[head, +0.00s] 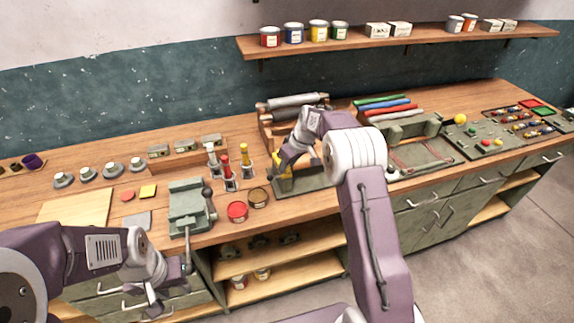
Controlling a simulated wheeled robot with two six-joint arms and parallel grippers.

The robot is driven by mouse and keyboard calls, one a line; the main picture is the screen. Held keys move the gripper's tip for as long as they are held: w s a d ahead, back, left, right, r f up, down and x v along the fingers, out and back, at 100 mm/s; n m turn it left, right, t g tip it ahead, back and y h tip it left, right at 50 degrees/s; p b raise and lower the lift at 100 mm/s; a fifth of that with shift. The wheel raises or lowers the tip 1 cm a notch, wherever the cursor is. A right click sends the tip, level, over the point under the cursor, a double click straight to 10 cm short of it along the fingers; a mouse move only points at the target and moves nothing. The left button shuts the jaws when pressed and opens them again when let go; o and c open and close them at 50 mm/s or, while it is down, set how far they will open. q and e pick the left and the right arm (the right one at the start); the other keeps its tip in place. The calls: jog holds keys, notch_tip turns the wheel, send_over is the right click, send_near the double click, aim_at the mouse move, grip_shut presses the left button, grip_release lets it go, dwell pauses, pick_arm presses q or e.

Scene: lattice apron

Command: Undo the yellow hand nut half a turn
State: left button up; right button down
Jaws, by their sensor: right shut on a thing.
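My left gripper (155,302) hangs low in front of the bench's front edge, away from the nut. Its fingers are small and partly merge with the drawers behind, so I cannot tell if they are open.
A grey-green vise (188,207) stands left of the fixture. A roller rack (268,131) stands behind my right wrist. A press bed (425,157) and a button panel (486,141) are to the right.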

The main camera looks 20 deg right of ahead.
jog(key=shift+w+d+n+g+y, duration=0.15)
jog(key=shift+n+g+y, duration=0.25)
jog(key=shift+n, duration=1.2)
jog(key=c, duration=1)
grip_release()
jog(key=shift+c, duration=0.2)
jog(key=b+v, duration=0.1)
jog(key=v, duration=0.8)
jog(key=shift+d, duration=0.1)
